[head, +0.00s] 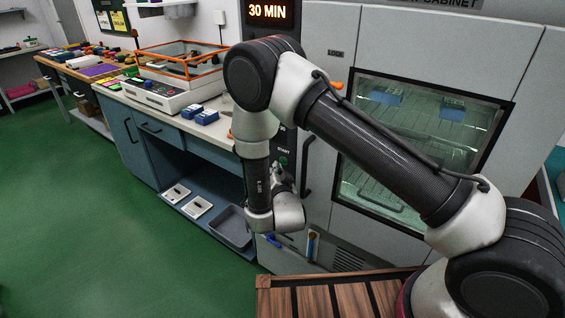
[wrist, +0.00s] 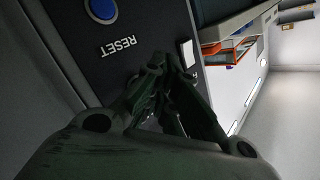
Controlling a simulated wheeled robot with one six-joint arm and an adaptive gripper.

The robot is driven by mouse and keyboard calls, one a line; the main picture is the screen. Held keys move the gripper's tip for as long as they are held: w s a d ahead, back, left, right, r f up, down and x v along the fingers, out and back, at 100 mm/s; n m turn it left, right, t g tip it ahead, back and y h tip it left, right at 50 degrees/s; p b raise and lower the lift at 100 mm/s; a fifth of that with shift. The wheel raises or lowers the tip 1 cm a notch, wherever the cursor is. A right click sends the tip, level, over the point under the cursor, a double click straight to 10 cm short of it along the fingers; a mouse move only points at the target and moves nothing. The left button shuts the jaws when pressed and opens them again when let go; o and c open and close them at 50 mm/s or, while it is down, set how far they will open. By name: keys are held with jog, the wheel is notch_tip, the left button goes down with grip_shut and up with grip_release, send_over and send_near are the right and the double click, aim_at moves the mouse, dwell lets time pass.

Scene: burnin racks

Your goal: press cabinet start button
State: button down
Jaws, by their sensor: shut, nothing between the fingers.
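The cabinet (head: 420,38) is a large grey unit with a glass window and a dark control strip on its left side. The start button (head: 284,161) is a small green spot just under the word START on that strip. My gripper (head: 284,180) is small and partly hidden by my wrist in the head view, close below the button; I cannot tell whether it touches the strip. In the wrist view my gripper (wrist: 168,75) is shut and empty in front of the dark panel. That view shows a blue button (wrist: 101,9) beside an upside-down RESET label, but no start button.
A display (head: 269,11) above the strip reads 30 MIN. A dark handle (head: 307,165) stands out between strip and window. A blue bench (head: 165,140) with trays and boxes adjoins the cabinet on the left. The green floor (head: 80,220) is clear on the left.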

jog(key=shift+w, duration=0.1)
dwell(0.5)
jog(key=shift+w+d, duration=0.25)
jog(key=shift+w+d, duration=0.4)
jog(key=shift+w, duration=0.05)
dwell(1.1)
jog(key=shift+s+a, duration=0.35)
jog(key=shift+s, duration=0.35)
jog(key=shift+s+a, duration=0.85)
jog(key=shift+s, duration=0.15)
jog(key=shift+s+a, duration=0.8)
jog(key=shift+s, duration=0.2)
